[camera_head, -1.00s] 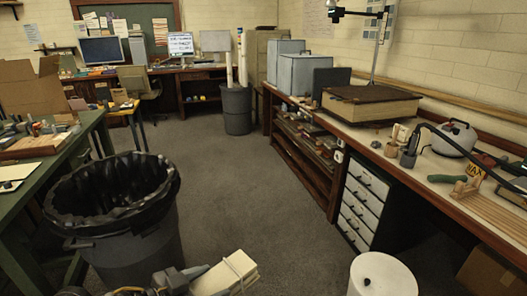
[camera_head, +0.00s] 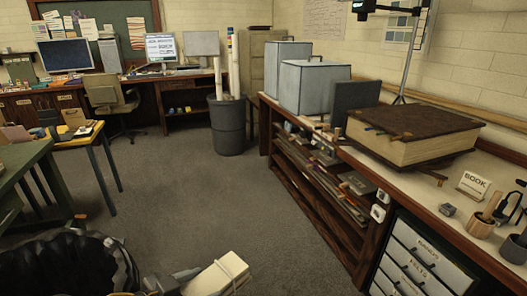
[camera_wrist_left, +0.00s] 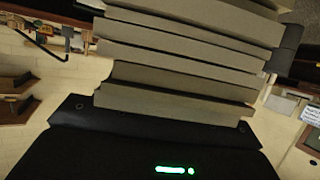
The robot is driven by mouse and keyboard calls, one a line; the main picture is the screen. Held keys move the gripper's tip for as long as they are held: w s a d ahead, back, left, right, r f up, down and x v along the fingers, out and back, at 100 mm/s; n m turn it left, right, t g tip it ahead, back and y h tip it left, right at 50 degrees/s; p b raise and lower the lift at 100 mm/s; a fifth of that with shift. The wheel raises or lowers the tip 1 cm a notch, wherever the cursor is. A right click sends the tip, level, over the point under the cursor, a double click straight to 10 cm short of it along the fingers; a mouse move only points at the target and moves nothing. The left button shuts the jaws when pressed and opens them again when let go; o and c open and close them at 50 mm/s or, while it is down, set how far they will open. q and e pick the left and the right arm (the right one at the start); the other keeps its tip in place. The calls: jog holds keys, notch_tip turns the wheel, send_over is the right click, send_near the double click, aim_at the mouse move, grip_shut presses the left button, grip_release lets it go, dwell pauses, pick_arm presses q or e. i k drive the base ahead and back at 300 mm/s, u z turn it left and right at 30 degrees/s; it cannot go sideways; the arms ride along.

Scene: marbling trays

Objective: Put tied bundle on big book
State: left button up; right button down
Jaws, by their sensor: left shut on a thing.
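The tied bundle (camera_head: 220,277) is a cream block with a thin string around it, at the bottom edge of the head view. My left gripper (camera_head: 178,282) is shut on it. In the left wrist view the bundle (camera_wrist_left: 185,65) fills the upper middle as a stack of pale layers above my dark gripper body; the fingers are hidden there. The big book (camera_head: 415,133) is thick, with a dark brown cover and cream pages. It lies flat on the right-hand bench, ahead and to the right, well apart from the bundle. My right gripper is out of view.
The bench (camera_head: 400,200) has a sign reading BOOK (camera_head: 473,187) and a tool cup near its front edge. Grey boxes (camera_head: 315,90) stand behind the book. A black-lined bin (camera_head: 60,268) is at lower left. A grey bin (camera_head: 228,125) stands further back. The middle floor is clear.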

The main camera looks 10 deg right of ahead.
aim_at(406, 120)
jog(key=i, duration=1.55)
jog(key=z, duration=2.4)
jog(key=i, duration=0.85)
